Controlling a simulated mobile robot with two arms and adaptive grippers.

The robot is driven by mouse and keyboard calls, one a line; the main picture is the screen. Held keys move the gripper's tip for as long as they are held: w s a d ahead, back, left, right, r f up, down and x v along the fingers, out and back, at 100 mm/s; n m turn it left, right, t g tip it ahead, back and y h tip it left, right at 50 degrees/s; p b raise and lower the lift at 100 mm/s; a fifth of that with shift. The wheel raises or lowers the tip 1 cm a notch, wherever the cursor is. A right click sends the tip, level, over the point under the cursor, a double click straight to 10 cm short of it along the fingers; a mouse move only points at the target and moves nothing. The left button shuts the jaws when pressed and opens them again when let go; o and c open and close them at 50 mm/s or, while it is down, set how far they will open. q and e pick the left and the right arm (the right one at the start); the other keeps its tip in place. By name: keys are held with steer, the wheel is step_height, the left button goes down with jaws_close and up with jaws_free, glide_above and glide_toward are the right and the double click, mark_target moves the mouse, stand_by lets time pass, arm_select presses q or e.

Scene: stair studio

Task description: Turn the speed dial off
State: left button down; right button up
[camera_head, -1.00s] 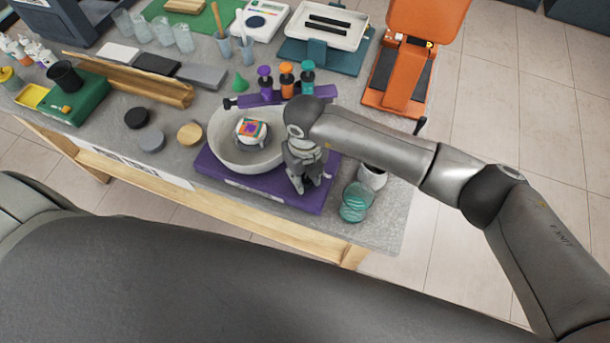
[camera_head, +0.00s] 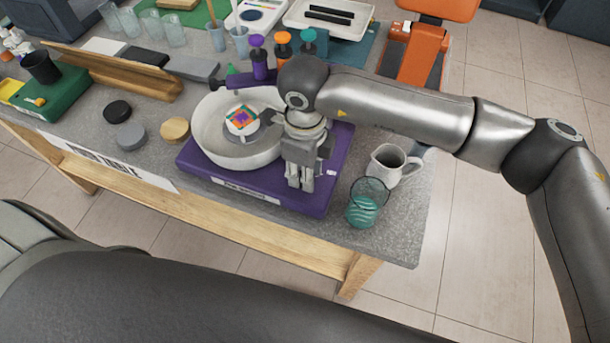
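The purple machine base (camera_head: 225,183) stands at the table's front edge, with a pale round bowl (camera_head: 207,130) on it. A white piece with a coloured square pattern (camera_head: 242,118) sits in the bowl. My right gripper (camera_head: 300,187) points down over the right part of the purple base, beside the bowl. Its two fingers look close together, but whether they are shut or touch anything is unclear. I cannot make out the speed dial; the gripper covers part of the base. A small light piece (camera_head: 331,172) shows just right of the fingers. My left gripper is not in view.
A white jug (camera_head: 391,165) and a glass with teal contents (camera_head: 365,205) stand close to the right of the base. Purple, orange and teal bottles (camera_head: 283,45) stand behind the bowl. Round discs (camera_head: 131,136) lie to the left.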

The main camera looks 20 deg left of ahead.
stand_by(0.3)
steer(key=o, duration=1.1)
steer(key=shift+c, duration=0.2)
step_height(320, 180, up, 12)
stand_by(0.4)
